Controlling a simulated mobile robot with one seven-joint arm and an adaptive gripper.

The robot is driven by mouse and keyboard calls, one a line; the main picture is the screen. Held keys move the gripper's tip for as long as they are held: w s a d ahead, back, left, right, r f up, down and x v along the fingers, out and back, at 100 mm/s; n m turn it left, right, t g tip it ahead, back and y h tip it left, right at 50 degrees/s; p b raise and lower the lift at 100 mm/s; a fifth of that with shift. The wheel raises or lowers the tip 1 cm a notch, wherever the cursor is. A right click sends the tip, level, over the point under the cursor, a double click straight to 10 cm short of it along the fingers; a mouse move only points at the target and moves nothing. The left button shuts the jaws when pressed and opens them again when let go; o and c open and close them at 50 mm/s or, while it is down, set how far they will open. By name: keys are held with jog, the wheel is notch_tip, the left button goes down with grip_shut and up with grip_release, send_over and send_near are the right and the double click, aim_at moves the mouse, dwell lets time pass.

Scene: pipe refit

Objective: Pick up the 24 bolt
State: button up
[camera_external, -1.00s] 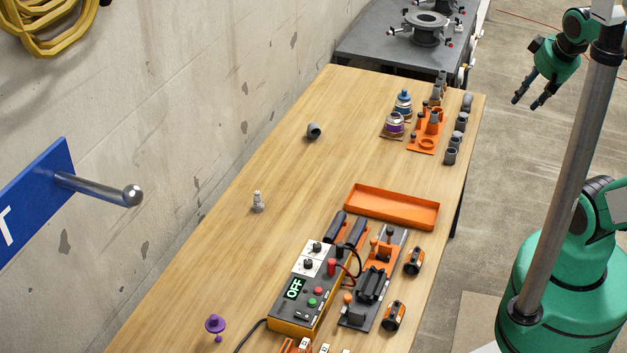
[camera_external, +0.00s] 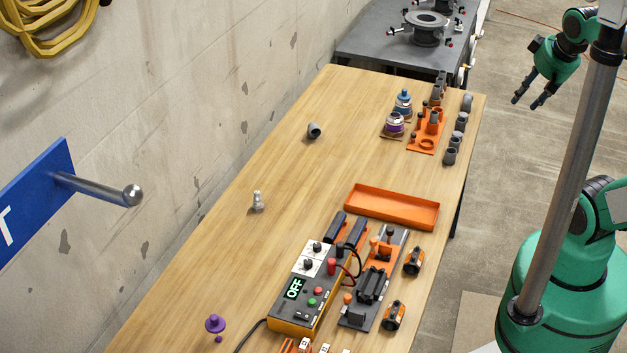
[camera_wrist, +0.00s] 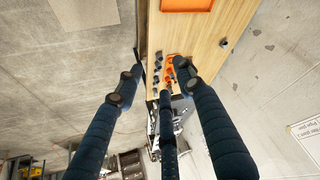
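A small light-grey bolt-like piece (camera_external: 258,201) stands on the wooden table (camera_external: 240,250) left of the middle; no size mark on it can be read, so I cannot tell whether it is the 24 bolt. My gripper (camera_external: 526,103) hangs off the table's right side, over the floor and far from that piece. In the wrist view, my gripper's dark fingers (camera_wrist: 158,80) are spread apart with nothing between them.
An orange tray (camera_external: 391,220) lies near the table's right edge, with a control box (camera_external: 301,291) in front of it. An orange holder (camera_external: 426,143) and several grey fittings stand at the far right. A grey elbow (camera_external: 314,131) lies alone. The table's left middle is mostly clear.

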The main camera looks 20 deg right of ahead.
jog(key=shift+w+r, duration=0.1)
dwell(0.3)
jog(key=w+a+r+g+p, duration=0.1)
jog(key=w+a, duration=0.4)
jog(key=w, duration=0.4)
jog(key=w+a+r+n+g, duration=0.1)
jog(key=w+a+r, duration=0.1)
jog(key=w+a, duration=0.5)
jog(key=w+a+r+p, duration=0.1)
jog(key=w+a, duration=0.2)
jog(key=w, duration=0.8)
jog(key=w+a+f+g+p, duration=0.1)
jog(key=w+a+f, duration=0.4)
jog(key=w+a, duration=0.25)
jog(key=w+a+f+g, duration=0.1)
jog(key=w+a+f, duration=0.3)
jog(key=w+a, duration=0.3)
jog(key=shift+n+g, duration=0.8)
jog(key=shift+n, duration=0.1)
jog(key=w+a+f, duration=0.1)
jog(key=a+f, duration=0.8)
jog(key=w+a+f+p, duration=0.1)
jog(key=a+f, duration=0.8)
jog(key=w+a+f, duration=0.1)
jog(key=a+f, duration=0.8)
jog(key=f, duration=0.1)
jog(key=shift+w+a+p, duration=0.15)
jog(key=shift+p, duration=0.15)
